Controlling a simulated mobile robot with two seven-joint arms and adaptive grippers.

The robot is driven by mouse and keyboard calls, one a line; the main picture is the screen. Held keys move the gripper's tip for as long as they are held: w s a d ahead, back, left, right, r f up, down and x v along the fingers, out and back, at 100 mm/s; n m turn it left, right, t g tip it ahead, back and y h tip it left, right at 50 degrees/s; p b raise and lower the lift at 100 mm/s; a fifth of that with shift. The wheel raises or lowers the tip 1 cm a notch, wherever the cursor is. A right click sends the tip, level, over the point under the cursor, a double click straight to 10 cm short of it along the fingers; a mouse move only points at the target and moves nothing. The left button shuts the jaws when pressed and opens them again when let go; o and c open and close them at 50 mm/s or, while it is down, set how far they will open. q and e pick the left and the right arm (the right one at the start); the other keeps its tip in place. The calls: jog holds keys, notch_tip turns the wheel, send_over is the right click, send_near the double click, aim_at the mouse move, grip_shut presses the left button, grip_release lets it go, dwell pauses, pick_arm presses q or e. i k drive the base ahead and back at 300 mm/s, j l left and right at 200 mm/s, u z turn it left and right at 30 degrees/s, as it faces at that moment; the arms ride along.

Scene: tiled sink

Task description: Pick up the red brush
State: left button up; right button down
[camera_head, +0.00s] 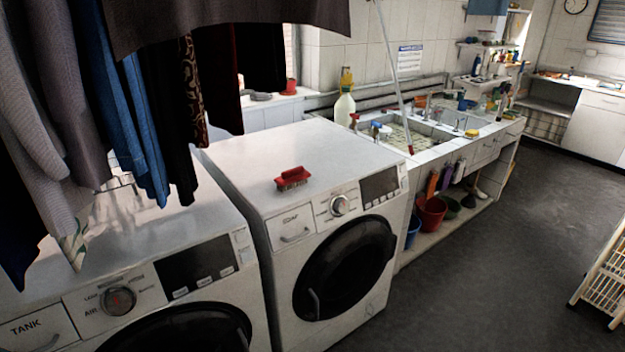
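The red brush (292,178) lies on top of the right-hand white washing machine (245,160), near its front edge and above the detergent drawer. It has a red handle on top and its bristles point down. Nothing touches it except the machine top. Neither of my grippers shows in the head view.
A second washing machine (150,240) stands at the left, with clothes (125,110) hanging over it. A tiled sink counter (430,155) with bottles and a leaning pole (392,75) is beyond the machines. Open floor (490,260) lies to the right, with a white rack (605,275) at the edge.

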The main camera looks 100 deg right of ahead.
aim_at(291, 178)
jog(key=k+z, duration=0.1)
jog(key=z, duration=3.2)
jog(key=i+l+u, duration=0.1)
jog(key=l, duration=0.35)
jog(key=i+l+u, duration=0.1)
jog(key=l, duration=0.35)
jog(key=i+l+u, duration=0.1)
jog(key=i+l, duration=0.15)
jog(key=l, duration=0.2)
jog(key=i+l+u, duration=0.1)
jog(key=l, duration=0.35)
jog(key=i+l+u, duration=0.1)
jog(key=l, duration=0.4)
jog(key=l+u, duration=0.1)
jog(key=l, duration=0.35)
jog(key=i, duration=0.05)
